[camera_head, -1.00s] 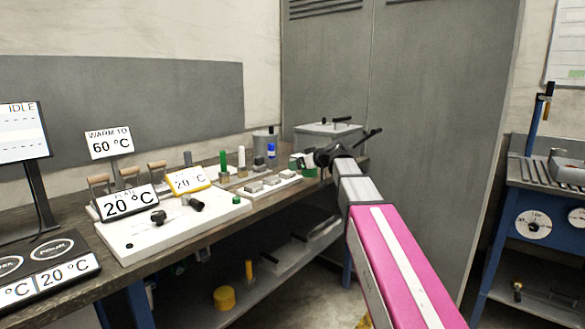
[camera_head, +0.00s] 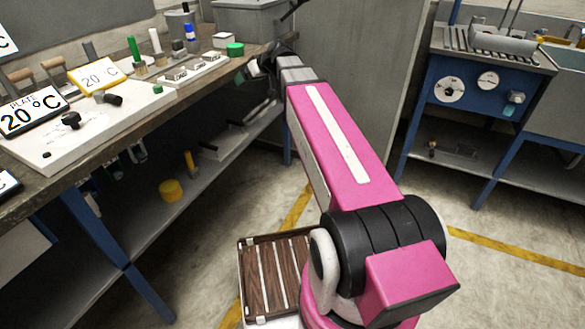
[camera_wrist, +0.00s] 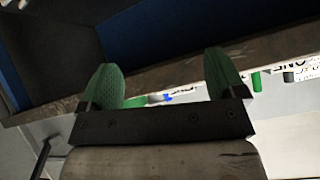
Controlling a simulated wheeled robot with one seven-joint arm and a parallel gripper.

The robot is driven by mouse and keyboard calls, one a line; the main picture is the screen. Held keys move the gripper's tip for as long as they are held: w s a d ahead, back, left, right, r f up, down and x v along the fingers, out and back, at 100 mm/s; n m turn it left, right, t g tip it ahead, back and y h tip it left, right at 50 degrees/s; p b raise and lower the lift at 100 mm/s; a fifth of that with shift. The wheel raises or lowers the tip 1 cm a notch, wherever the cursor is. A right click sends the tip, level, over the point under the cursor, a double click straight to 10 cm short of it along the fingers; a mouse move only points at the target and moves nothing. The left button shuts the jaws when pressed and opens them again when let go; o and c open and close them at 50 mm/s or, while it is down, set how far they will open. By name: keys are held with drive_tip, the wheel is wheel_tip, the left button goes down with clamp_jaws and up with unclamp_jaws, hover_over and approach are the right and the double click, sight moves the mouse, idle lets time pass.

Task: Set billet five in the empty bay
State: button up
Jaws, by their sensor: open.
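Several small grey metal blocks sit in a white tray (camera_head: 213,66) on the bench in the head view. Their numbers are too small to read, so I cannot tell which is billet five or which bay is empty. My gripper (camera_wrist: 165,80) is open, with two green fingers spread wide and nothing between them in the wrist view. In the head view my gripper (camera_head: 256,72) is dark and partly hidden by my arm, near the bench's front edge, right of the tray.
A white plate (camera_head: 85,125) with black knobs lies left of the tray. A lower shelf (camera_head: 215,145) runs under the bench. A blue stand (camera_head: 475,90) is at right.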

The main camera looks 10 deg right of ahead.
drive_tip(key=s+d+f+m+g+h, duration=0.2)
drive_tip(key=s+d+f, duration=0.2)
drive_tip(key=s+f, duration=0.3)
drive_tip(key=s+d+f+m+g+h, duration=0.2)
drive_tip(key=s+f, duration=0.6)
drive_tip(key=f, duration=0.5)
drive_tip(key=s+d+f+m+g+h, duration=0.2)
drive_tip(key=s+d+f+m+h, duration=0.1)
drive_tip(key=s+d+f, duration=0.3)
wheel_tip(320, 180, down, 4)
drive_tip(key=shift+s+f+m+h, duration=0.1)
drive_tip(key=shift+s+m+h, duration=0.3)
drive_tip(key=shift+s, duration=0.8)
